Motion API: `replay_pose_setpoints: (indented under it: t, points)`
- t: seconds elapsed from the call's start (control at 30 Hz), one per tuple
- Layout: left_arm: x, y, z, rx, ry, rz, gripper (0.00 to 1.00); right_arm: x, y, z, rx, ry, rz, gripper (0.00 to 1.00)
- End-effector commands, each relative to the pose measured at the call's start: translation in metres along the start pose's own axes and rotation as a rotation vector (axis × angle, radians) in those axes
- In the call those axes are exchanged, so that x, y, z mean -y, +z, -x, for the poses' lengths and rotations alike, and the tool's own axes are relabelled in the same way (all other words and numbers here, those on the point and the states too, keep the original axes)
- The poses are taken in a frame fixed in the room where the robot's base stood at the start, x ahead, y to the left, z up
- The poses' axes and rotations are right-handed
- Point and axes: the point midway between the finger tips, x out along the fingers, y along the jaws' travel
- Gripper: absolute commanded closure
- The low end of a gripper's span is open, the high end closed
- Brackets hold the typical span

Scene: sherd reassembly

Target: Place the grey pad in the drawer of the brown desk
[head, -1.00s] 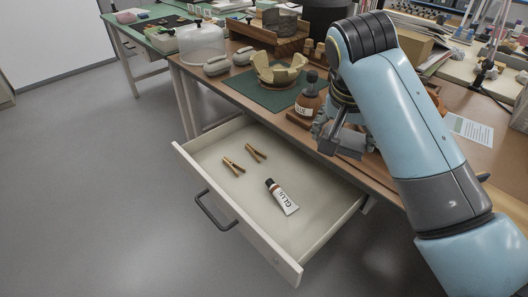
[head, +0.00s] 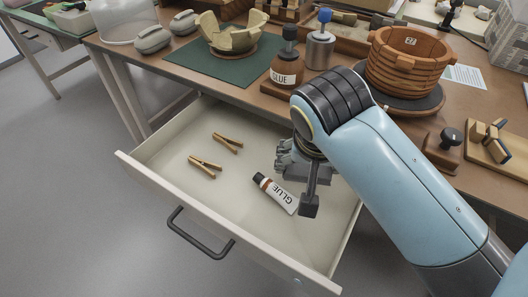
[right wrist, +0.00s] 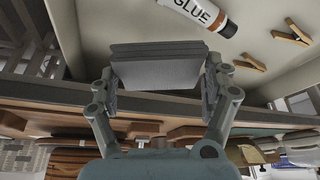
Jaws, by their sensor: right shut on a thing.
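The brown desk (head: 140,62) has its pale drawer (head: 148,180) pulled wide open. My right gripper (head: 297,180) hangs over the right part of the drawer, near the glue tube. In the right wrist view, the grey pad (right wrist: 158,70), a flat ribbed block, sits between the two fingers of my right gripper (right wrist: 158,88), which are shut on it. The drawer floor shows beyond the pad. In the head view the pad is hard to tell apart from the grey fingers. My left gripper is not in view.
A glue tube (head: 276,194) and two wooden clothespins (head: 228,143) (head: 205,166) lie in the drawer. Its left and front floor is bare. A glue bottle (head: 286,68), a green mat (head: 205,70) and a banded brown pot (head: 408,65) stand on the desk.

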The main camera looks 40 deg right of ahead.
Motion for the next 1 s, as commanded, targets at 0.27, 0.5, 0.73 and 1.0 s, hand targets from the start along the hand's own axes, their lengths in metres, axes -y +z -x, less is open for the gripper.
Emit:
replay_pose_setpoints:
  t: [0.27, 0.5, 0.73, 1.0]
  points:
    - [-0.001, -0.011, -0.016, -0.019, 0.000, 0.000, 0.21, 0.030, -0.013, -0.040, -0.003, -0.001, 0.000, 0.45]
    - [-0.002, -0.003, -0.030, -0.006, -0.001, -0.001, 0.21, 0.066, -0.034, -0.077, -0.001, 0.000, -0.001, 0.45]
    - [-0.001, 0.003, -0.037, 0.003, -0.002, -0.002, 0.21, 0.082, -0.044, -0.091, -0.002, 0.000, -0.001, 0.45]
    - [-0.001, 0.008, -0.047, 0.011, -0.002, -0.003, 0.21, 0.098, -0.051, -0.114, -0.001, 0.000, -0.001, 0.45]
